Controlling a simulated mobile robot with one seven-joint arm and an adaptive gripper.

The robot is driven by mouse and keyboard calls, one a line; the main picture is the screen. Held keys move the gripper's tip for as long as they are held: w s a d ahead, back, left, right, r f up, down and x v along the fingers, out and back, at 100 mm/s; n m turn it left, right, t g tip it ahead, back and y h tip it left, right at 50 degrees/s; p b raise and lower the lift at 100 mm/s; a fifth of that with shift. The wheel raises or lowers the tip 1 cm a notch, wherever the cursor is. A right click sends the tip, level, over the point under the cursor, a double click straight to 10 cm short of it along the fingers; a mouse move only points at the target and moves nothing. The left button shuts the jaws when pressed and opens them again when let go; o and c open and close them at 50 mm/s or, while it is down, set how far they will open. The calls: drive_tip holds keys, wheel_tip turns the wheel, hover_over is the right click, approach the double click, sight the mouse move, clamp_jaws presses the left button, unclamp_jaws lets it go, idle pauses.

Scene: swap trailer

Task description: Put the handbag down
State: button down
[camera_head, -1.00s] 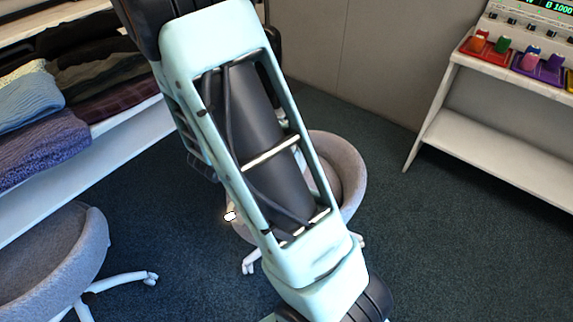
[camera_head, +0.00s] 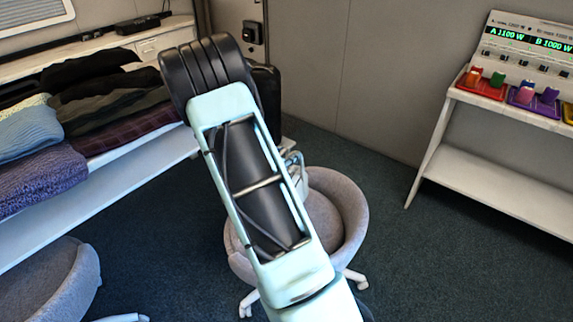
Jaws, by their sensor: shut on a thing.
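I cannot make out the handbag for certain. A dark shape shows just right of the black joint of my arm, partly hidden behind it, and I cannot tell what it is. My pale teal arm stands across the middle of the view and hides what is behind it. My gripper is not clearly visible. A small grey-teal part peeks out at the arm's right edge above a chair, too covered to identify.
A grey tub chair (camera_head: 345,213) on castors stands behind my arm. Another grey chair (camera_head: 48,285) is at lower left. Folded clothes (camera_head: 38,180) lie on a white shelf (camera_head: 135,160). A white stand (camera_head: 500,160) with a console is at right. Dark carpet (camera_head: 420,265) is clear between.

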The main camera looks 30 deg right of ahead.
drive_tip(key=shift+w+d+f+b, duration=0.15)
drive_tip(key=shift+w+f+b, duration=0.05)
drive_tip(key=shift+f, duration=0.7)
drive_tip(key=shift+w+d+f+b, duration=0.15)
drive_tip(key=shift+f+b, duration=0.05)
drive_tip(key=shift+f, duration=0.7)
drive_tip(key=shift+f, duration=0.2)
drive_tip(key=c, duration=1.3)
unclamp_jaws()
drive_tip(key=shift+s, duration=0.1)
drive_tip(key=shift+r, duration=0.1)
drive_tip(key=p+v, duration=0.1)
drive_tip(key=v, duration=1.1)
drive_tip(key=shift+a+p, duration=0.1)
drive_tip(key=shift+p, duration=0.25)
